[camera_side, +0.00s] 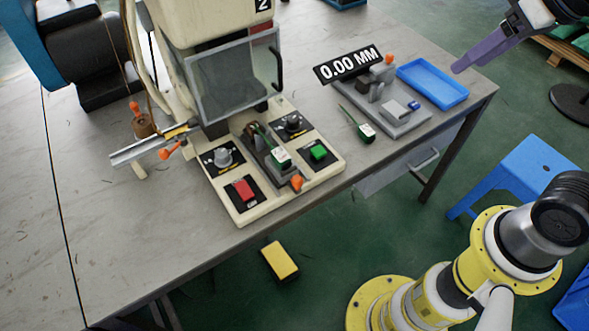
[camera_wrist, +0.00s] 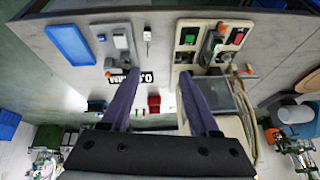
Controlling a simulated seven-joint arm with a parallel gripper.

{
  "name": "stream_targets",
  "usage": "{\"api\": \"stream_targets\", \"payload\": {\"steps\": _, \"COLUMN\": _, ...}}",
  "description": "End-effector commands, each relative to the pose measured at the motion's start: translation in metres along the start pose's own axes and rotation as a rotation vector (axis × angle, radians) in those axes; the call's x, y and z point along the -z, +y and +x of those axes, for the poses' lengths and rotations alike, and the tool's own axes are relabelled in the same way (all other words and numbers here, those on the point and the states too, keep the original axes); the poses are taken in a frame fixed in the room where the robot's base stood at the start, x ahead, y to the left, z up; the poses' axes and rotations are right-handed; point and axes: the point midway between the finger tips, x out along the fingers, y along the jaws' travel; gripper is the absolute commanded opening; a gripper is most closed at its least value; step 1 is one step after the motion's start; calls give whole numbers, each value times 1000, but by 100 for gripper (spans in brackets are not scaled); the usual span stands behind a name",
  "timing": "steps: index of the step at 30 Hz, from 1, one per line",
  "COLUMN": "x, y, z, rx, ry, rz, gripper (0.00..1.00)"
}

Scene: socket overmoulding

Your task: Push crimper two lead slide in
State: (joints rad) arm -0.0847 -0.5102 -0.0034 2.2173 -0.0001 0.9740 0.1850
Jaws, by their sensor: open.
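Crimper two (camera_side: 205,25), a cream machine marked 2, stands on the table in the side view with its clear guard (camera_side: 235,85) over the press area. Its lead slide (camera_side: 262,160) is a grey carriage with an orange knob (camera_side: 296,183) at the front edge of the control panel. A green-and-white lead part (camera_side: 281,157) lies on the slide. My gripper (camera_side: 459,68) is open and empty, above the table's right end, well away from the slide. In the wrist view its purple fingers (camera_wrist: 159,76) are spread, and the slide (camera_wrist: 211,46) shows beyond them.
A gauge stand (camera_side: 400,121) with a 0.00 MM display (camera_side: 348,64) and a blue tray (camera_side: 433,82) stand to the right. Another green-and-white lead part (camera_side: 366,131) lies between the panel and the gauge.

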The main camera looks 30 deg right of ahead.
Motion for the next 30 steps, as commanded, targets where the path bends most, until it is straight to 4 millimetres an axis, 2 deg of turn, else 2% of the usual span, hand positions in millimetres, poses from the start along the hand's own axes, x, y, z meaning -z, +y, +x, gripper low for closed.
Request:
{"api": "stream_targets", "payload": {"steps": 1, "x": 15, "y": -11, "z": 6, "rx": 8, "ry": -30, "rz": -9, "gripper": 62}}
{"api": "stream_targets", "payload": {"steps": 6, "x": 58, "y": -54, "z": 34, "rx": 28, "ry": -119, "rz": -46, "gripper": 62}}
{"api": "stream_targets", "payload": {"steps": 9, "x": 75, "y": -84, "z": 58, "rx": 33, "ry": -177, "rz": -80, "gripper": 62}}
{"api": "stream_targets", "payload": {"steps": 13, "x": 86, "y": -128, "z": 96, "rx": 34, "ry": -255, "rz": -137, "gripper": 62}}
{"api": "stream_targets", "payload": {"steps": 17, "x": 82, "y": -171, "z": 138, "rx": 27, "ry": -333, "rz": -209, "gripper": 62}}
{"api": "stream_targets", "payload": {"steps": 21, "x": 63, "y": -207, "z": 176, "rx": 15, "ry": -403, "rz": -286, "gripper": 62}}
{"api": "stream_targets", "payload": {"steps": 25, "x": 43, "y": -222, "z": 197, "rx": 0, "ry": -454, "rz": -333, "gripper": 62}}
{"api": "stream_targets", "payload": {"steps": 30, "x": 31, "y": -228, "z": 205, "rx": -3, "ry": -469, "rz": -357, "gripper": 62}}
